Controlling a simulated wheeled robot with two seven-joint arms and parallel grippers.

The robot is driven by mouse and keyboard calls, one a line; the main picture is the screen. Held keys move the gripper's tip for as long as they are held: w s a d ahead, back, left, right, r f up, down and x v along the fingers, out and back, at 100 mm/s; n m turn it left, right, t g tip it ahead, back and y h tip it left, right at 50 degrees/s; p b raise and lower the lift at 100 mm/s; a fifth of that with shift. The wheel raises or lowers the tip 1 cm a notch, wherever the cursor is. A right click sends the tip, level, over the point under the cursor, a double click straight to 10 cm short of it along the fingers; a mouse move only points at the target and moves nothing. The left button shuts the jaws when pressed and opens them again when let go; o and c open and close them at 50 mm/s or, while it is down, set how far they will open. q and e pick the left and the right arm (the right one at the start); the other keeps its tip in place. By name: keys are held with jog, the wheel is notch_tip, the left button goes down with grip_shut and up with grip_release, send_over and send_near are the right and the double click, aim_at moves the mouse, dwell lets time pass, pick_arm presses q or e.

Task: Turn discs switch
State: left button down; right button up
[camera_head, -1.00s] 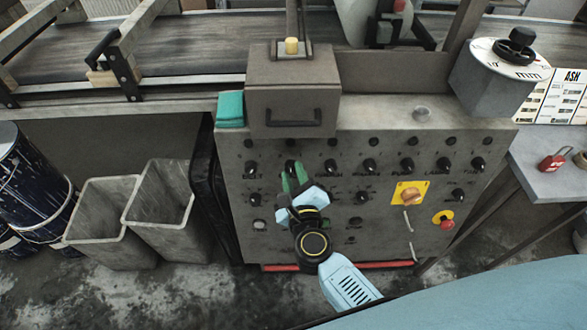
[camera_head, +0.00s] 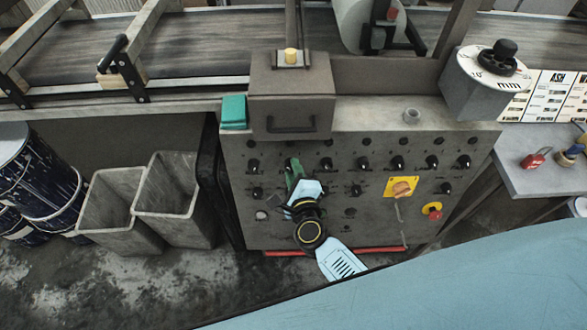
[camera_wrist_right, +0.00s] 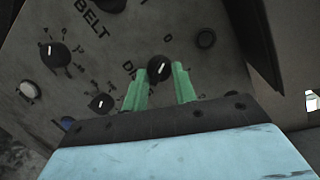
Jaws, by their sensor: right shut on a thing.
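The discs switch (camera_wrist_right: 158,68) is a small black rotary knob with a white pointer line on the grey control panel (camera_head: 335,225). It is in the upper row, just right of the belt switch (camera_head: 252,166). In the wrist view its label is partly covered and only its first letters show. My right gripper (camera_head: 292,168) is at the panel with its green fingers on either side of the knob, shut on it. The fingers also show in the wrist view (camera_wrist_right: 162,82). In the head view the gripper mostly hides the knob. My left gripper is not in view.
Several similar knobs fill the panel around the gripper. A yellow-plated switch (camera_head: 402,187) and a red stop button (camera_head: 434,211) are to the right. A box with a handle (camera_head: 291,100) juts out above. Grey bins (camera_head: 112,212) stand to the left.

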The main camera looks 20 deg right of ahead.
dwell(0.3)
jog(key=o, duration=1)
jog(key=shift+c, duration=0.2)
jog(key=s+a+r, duration=0.1)
jog(key=s+r, duration=0.1)
jog(key=s, duration=1.1)
jog(key=shift+p, duration=0.35)
